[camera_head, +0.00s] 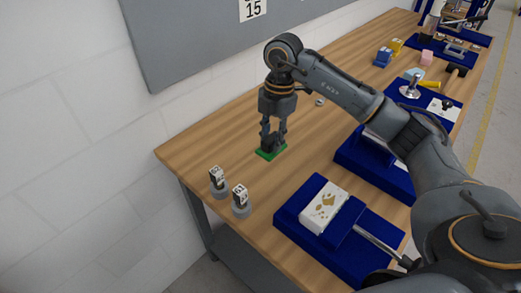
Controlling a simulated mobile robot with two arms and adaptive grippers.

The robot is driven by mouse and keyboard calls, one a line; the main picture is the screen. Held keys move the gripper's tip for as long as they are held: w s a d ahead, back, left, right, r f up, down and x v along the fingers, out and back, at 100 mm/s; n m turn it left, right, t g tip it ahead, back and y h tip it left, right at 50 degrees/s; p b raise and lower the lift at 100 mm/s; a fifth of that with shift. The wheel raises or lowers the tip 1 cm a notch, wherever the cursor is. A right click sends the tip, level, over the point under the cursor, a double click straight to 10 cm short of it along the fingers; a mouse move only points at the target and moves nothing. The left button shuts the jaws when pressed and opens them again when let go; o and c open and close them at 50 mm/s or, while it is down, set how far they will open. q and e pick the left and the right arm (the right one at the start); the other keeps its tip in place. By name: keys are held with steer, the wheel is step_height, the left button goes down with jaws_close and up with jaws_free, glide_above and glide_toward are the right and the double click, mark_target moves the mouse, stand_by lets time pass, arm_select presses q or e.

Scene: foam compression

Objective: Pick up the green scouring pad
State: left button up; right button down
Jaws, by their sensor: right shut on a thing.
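The green scouring pad (271,153) lies at the wooden table's surface, left of the blue trays. Its top is mostly covered by my right gripper (271,145), which points straight down over it. The gripper's fingers are shut on the pad. I cannot tell whether the pad is clear of the table. My left gripper is not in view.
Two small grey weights with number labels (218,181) (240,199) stand near the table's left edge. A blue tray (290,215) holds a white block with brown spots (325,207). More blue trays and coloured blocks (383,57) lie farther back. Wood around the pad is clear.

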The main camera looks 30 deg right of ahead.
steer(key=s+d+r+b, duration=0.2)
steer(key=s+d+r, duration=0.3)
steer(key=s, duration=0.3)
steer(key=shift+s+d+r+b, duration=0.25)
steer(key=shift+d+r+b, duration=0.15)
steer(key=shift+d, duration=0.25)
steer(key=c, duration=1.7)
jaws_free()
steer(key=c, duration=0.4)
steer(key=shift+s+a+f, duration=0.1)
